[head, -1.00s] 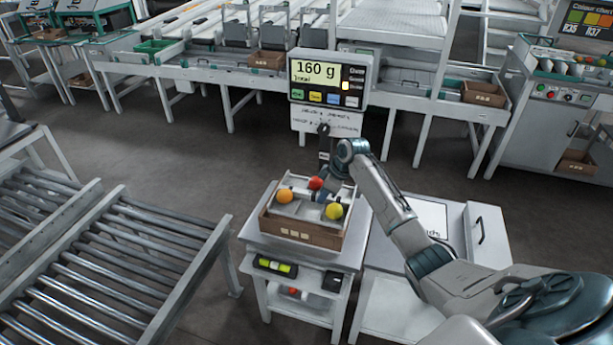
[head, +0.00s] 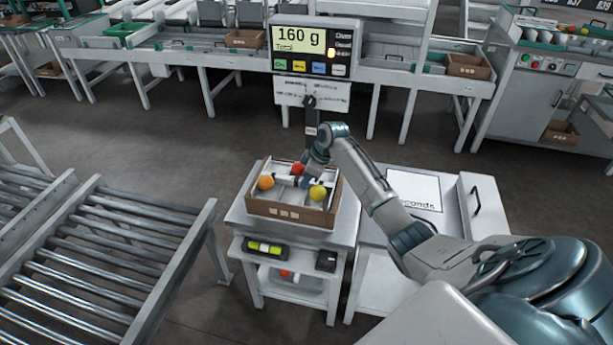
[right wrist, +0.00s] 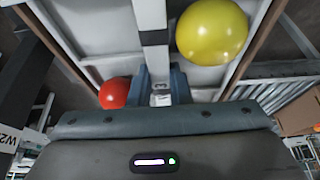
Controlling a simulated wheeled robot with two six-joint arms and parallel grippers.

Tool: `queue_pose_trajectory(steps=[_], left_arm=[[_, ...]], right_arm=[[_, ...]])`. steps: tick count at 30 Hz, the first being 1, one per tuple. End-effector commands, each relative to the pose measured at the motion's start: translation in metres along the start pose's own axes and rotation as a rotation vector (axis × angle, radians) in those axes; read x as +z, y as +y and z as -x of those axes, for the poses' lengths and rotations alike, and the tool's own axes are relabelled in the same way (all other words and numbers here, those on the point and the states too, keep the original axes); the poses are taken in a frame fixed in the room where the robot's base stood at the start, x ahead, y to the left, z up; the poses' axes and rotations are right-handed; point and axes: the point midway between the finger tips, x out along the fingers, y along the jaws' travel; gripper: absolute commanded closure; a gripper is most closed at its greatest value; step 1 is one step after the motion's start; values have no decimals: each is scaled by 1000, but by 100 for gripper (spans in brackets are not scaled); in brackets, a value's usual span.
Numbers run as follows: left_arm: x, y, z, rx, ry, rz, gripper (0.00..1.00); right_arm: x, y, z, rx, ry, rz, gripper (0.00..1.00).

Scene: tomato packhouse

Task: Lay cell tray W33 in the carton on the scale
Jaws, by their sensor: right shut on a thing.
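The pale cell tray (head: 287,190) sits in the mouth of the brown carton (head: 288,212), carrying an orange tomato (head: 266,182), a red one (head: 297,168) and a yellow one (head: 317,192). My right gripper (head: 305,181) is shut on the tray's middle bar, which also shows between the fingers in the right wrist view (right wrist: 153,45). Whether the tray touches the carton floor is hidden. The carton stands on the scale stand, under the scale display (head: 312,48) reading 160 g. I cannot read a W33 mark on the tray. My left gripper is out of view.
A roller conveyor (head: 110,250) lies left of the scale stand. A white side table (head: 420,190) with a printed sheet stands close on the right, under my right arm. The scale's post (head: 311,130) rises just behind the carton. Open floor lies beyond.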

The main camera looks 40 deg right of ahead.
Motion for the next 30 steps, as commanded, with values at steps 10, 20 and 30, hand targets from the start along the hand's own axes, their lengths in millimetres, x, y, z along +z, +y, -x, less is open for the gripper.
queue_pose_trajectory(steps=[10,20,30], left_arm=[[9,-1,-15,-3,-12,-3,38],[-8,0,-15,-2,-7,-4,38],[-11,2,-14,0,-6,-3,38]], right_arm=[[14,0,-34,-1,0,0,100],[20,0,-50,0,1,0,100],[20,0,-51,-1,1,0,100]])
